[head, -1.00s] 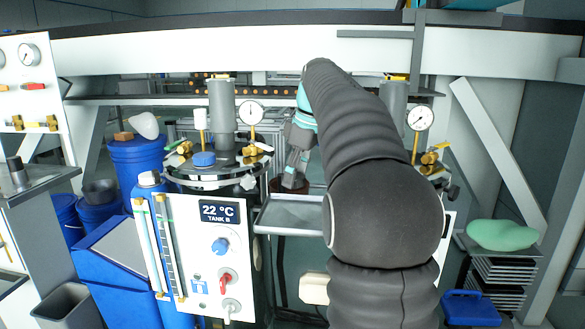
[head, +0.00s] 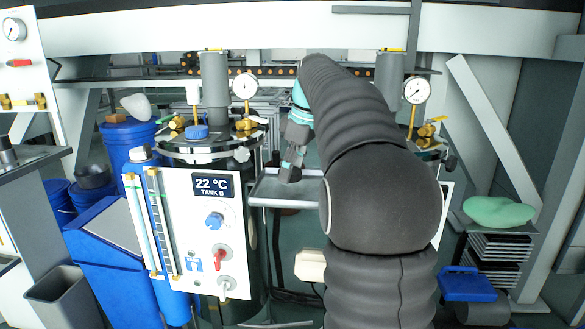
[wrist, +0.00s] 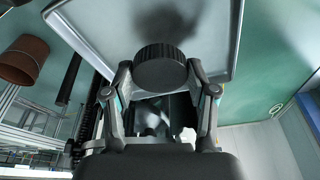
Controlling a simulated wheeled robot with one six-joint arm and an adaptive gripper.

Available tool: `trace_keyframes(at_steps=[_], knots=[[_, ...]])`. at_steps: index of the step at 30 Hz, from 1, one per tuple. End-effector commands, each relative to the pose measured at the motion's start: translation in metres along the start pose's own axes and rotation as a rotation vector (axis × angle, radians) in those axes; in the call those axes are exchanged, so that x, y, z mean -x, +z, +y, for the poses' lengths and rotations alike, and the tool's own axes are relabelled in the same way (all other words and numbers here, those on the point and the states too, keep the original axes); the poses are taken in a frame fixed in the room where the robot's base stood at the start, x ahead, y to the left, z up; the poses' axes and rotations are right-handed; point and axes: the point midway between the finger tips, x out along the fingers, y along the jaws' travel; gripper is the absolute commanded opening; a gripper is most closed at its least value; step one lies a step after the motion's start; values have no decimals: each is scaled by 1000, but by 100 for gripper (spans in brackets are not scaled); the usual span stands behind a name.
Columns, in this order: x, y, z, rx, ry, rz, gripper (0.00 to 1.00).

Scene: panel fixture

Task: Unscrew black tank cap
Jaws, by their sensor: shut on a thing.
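A round black cap with a ribbed rim (wrist: 160,64) is between the fingertips of my gripper (wrist: 159,72) in the wrist view. My gripper is shut on its sides, and the cap is off any tank. Grey tray metal (wrist: 207,30) lies beyond the cap, with a dark shadow on it. I cannot tell how large the gap is between cap and tray. The tank on the right (head: 426,150) is mostly hidden by my arm.
Tank B (head: 203,151), with a blue cap (head: 196,132) and a gauge (head: 245,86), stands left of the tray. Its white panel (head: 200,240) is in front. A second gauge (head: 417,90) rises at the right. A brown pot (wrist: 24,61) shows in the wrist view.

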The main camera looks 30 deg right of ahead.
Motion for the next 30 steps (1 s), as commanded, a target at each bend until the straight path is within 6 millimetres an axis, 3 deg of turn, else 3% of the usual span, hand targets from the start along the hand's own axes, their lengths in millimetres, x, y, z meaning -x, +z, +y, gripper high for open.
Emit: trace_keyframes(at_steps=[3, 4, 7, 20, 30], knots=[[0, 0, 0, 0, 0, 0, 18], [0, 0, 0, 0, 0, 0, 60], [0, 0, 0, 0, 0, 0, 85], [5, 0, 1, 0, 2, 1, 86], [60, 0, 1, 0, 3, 2, 86]])
